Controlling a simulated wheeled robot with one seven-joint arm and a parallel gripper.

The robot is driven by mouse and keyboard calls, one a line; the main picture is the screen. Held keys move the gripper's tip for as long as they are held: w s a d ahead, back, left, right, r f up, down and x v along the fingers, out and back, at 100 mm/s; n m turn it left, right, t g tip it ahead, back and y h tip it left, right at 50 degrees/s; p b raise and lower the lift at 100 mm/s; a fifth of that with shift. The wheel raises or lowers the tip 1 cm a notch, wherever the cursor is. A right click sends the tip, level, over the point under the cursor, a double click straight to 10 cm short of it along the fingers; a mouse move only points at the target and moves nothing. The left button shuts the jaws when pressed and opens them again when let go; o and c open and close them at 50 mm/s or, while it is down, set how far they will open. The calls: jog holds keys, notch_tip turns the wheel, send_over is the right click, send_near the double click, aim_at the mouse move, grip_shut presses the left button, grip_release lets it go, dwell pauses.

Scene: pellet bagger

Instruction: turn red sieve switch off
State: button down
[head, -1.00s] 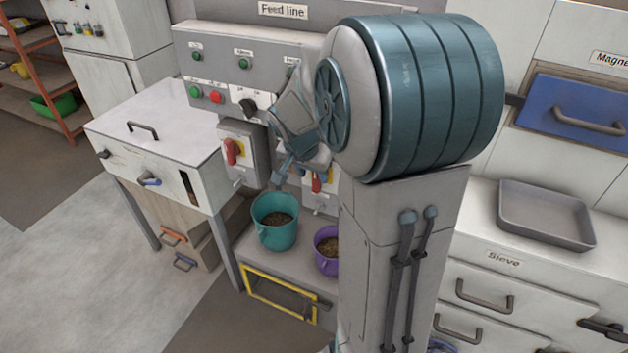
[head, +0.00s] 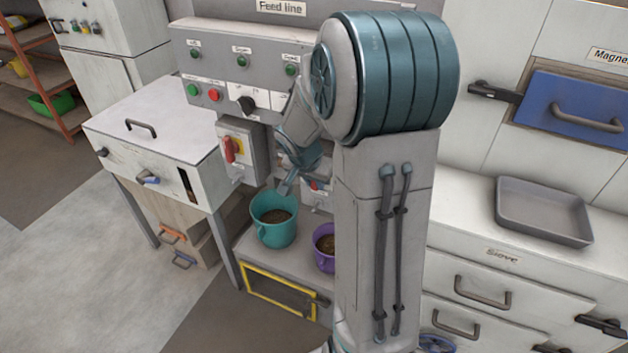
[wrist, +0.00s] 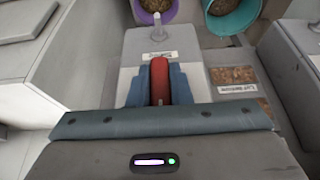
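The red switch handle (wrist: 159,80) stands between the two blue fingers of my gripper (wrist: 160,88) in the wrist view. The fingers lie close against both sides of it, and the gripper looks shut on it. The handle points along the picture's vertical, on a light grey box (wrist: 133,48) with a small label too small to read. In the head view my gripper (head: 284,187) is low in front of the right-hand switch box, and my arm hides most of that switch. Another red switch handle (head: 230,149) on a yellow plate stands to its left, apart from my gripper.
A teal bucket (head: 275,232) and a purple bucket (head: 323,250) with pellets stand below the switches. A second grey box (wrist: 291,60) is close on the right in the wrist view. A grey tray (head: 543,215) rests on the right-hand counter.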

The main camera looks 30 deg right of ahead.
jog(key=shift+f+b, duration=0.1)
jog(key=shift+b, duration=0.45)
jog(key=shift+f+g+h+b, duration=0.1)
jog(key=shift+g+h+b, duration=0.2)
jog(key=shift+g+b, duration=0.1)
jog(key=g+h+b, duration=0.1)
jog(key=b, duration=0.1)
jog(key=shift+n+g+b, duration=0.3)
jog(key=shift+b, duration=0.05)
jog(key=g+h+b, duration=0.2)
jog(key=shift+s+n+g+h, duration=0.1)
jog(key=shift+n+g+h, duration=0.2)
jog(key=shift+n, duration=0.1)
jog(key=g+h, duration=0.1)
jog(key=n+g+h, duration=0.1)
jog(key=g+h, duration=0.1)
jog(key=shift+s+d+r+g+h+b, duration=0.15)
jog(key=shift+r+g+h+b, duration=0.15)
jog(key=shift+r, duration=0.05)
jog(key=g+h, duration=0.1)
jog(key=n+g+h, duration=0.1)
jog(key=n+h, duration=0.1)
jog(key=h, duration=0.1)
jog(key=shift+r+g, duration=0.25)
jog(key=shift+g, duration=0.15)
jog(key=shift+s+d, duration=0.1)
jog(key=c, duration=1.3)
grip_release()
